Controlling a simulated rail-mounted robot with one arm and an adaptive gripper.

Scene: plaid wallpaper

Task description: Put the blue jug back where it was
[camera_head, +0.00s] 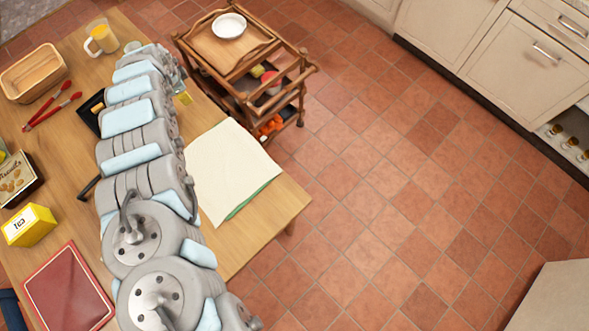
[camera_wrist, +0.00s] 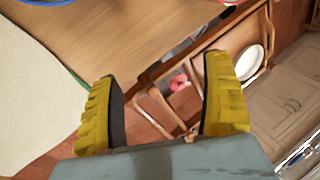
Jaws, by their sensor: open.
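I cannot make out a blue jug for certain in either view. A blue curved edge (camera_wrist: 45,2) is cut off at the top left of the wrist view; I cannot tell what it belongs to. My gripper (camera_wrist: 160,75) shows two yellow fingers spread wide, with nothing between them. It is over the table's edge area, with the wooden cart beyond. In the head view my arm lies across the table and hides most of the gripper.
The wooden table (camera_head: 265,215) holds a white cloth (camera_head: 228,168), a jug of orange drink (camera_head: 101,38), a wooden box (camera_head: 35,73), red tongs (camera_head: 50,108), a yellow box (camera_head: 29,225) and a red board (camera_head: 68,290). A wooden cart (camera_head: 228,55) carries a white plate (camera_head: 229,25). The tiled floor at right is clear.

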